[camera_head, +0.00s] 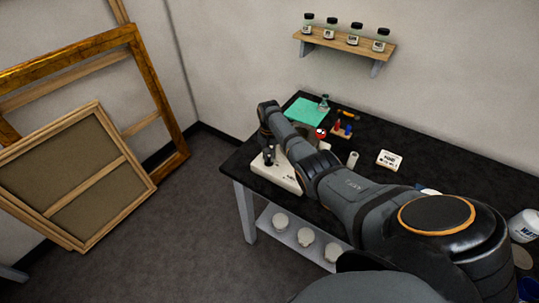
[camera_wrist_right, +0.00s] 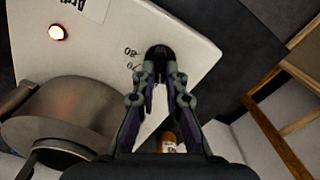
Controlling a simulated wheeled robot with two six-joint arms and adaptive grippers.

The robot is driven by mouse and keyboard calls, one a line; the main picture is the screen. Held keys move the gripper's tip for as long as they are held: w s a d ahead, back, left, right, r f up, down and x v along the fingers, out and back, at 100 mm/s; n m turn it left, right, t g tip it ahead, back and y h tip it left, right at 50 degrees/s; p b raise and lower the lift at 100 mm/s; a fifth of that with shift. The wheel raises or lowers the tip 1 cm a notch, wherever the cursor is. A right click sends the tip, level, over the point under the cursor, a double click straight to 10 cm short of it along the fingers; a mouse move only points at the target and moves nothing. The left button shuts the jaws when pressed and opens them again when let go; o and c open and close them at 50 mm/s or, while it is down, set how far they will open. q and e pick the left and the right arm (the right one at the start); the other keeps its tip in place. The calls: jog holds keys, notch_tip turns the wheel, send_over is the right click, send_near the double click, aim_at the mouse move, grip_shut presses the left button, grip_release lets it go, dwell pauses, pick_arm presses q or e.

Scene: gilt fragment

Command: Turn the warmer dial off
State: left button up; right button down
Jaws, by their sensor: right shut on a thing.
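The warmer (camera_head: 291,184) is a white box at the left end of the black table. In the right wrist view its white top (camera_wrist_right: 110,45) carries a glowing orange-red light (camera_wrist_right: 58,32), printed marks including "80", and a metal pot (camera_wrist_right: 75,112). The black dial (camera_wrist_right: 158,51) sits near the warmer's edge, between my right fingertips. My right gripper (camera_head: 268,158) reaches down over the warmer; in the wrist view its fingers (camera_wrist_right: 160,78) are shut on the dial. My arm hides part of the warmer in the head view. My left gripper is not in view.
A green mat (camera_head: 304,110), a small bottle (camera_head: 323,103), a small rack (camera_head: 342,131) and a white labelled card (camera_head: 389,160) are on the table (camera_head: 375,140). White pots (camera_head: 305,236) stand on a lower shelf. Wooden frames (camera_head: 80,175) lean at left. A wall shelf (camera_head: 345,45) holds several jars.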

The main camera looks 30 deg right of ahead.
jog(key=n, duration=0.4)
jog(key=shift+w+a+n+p, duration=0.1)
jog(key=shift+a+n+p, duration=0.05)
jog(key=shift+n+p, duration=0.15)
jog(key=shift+a+n, duration=0.15)
jog(key=shift+n, duration=2.15)
jog(key=c, duration=1.4)
grip_release()
jog(key=shift+r, duration=0.1)
notch_tip(320, 180, up, 12)
